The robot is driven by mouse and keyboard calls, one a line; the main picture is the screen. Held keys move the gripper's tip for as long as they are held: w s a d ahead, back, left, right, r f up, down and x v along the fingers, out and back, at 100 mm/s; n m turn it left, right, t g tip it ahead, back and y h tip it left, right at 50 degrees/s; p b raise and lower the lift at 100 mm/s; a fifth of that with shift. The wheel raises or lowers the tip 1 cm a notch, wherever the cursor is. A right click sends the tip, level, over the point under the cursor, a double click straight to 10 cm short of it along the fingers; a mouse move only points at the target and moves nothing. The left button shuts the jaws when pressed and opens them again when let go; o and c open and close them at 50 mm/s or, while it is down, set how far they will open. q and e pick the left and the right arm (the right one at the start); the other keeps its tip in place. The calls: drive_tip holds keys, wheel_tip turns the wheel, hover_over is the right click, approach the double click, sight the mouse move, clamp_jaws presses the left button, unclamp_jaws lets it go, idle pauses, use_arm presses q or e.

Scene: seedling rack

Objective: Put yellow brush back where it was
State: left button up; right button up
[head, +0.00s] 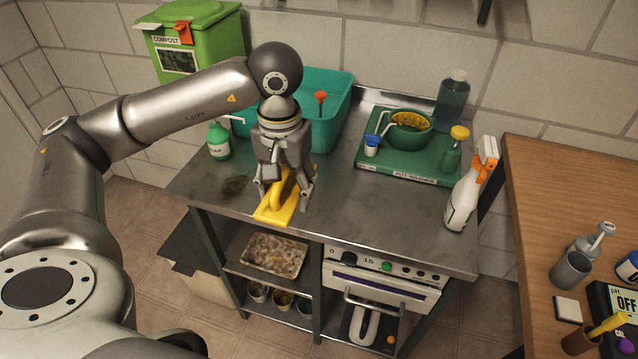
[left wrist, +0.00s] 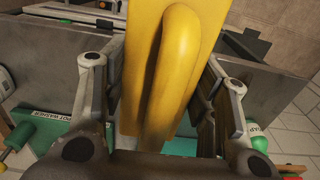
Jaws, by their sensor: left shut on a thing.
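The yellow brush (head: 275,206) is in my left gripper (head: 285,190), near the front left edge of the steel bench (head: 350,215). In the left wrist view the gripper (left wrist: 165,110) has its fingers on both sides of the yellow brush (left wrist: 172,60), whose raised handle faces the camera. I cannot tell whether the brush's underside touches the bench. A dark wet-looking patch (head: 235,186) lies on the bench just left of the gripper. My right gripper is not in view.
A teal tub (head: 335,118) stands behind the gripper, with a green soap bottle (head: 218,141) at its left. A green pot-washer tray (head: 402,171) holds a bowl and bottles. A white spray bottle (head: 466,198) stands at the right. The bench's front middle is clear.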

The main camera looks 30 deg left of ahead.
use_arm(q)
drive_tip(key=w+f, duration=0.1)
drive_tip(key=w, duration=0.1)
drive_tip(key=w+a+p, duration=0.1)
drive_tip(key=w, duration=0.1)
drive_tip(key=w+a+f, duration=0.1)
drive_tip(key=w, duration=0.1)
drive_tip(key=shift+f+p, duration=0.3)
drive_tip(key=shift+p, duration=0.05)
drive_tip(key=w+f, duration=0.2)
drive_tip(key=f, duration=0.1)
drive_tip(key=w+a+f+p, duration=0.1)
drive_tip(key=w+f, duration=0.2)
drive_tip(key=shift+a+f, duration=0.1)
drive_tip(key=shift+a, duration=0.05)
wheel_tip(320, 180, down, 3)
drive_tip(key=shift+w+p, duration=0.1)
drive_tip(key=shift+p, duration=0.95)
drive_tip(key=shift+f, duration=0.15)
drive_tip(key=shift+f, duration=0.1)
drive_tip(key=shift+f+b, duration=0.1)
drive_tip(key=shift+b, duration=0.25)
drive_tip(key=o, duration=1.1)
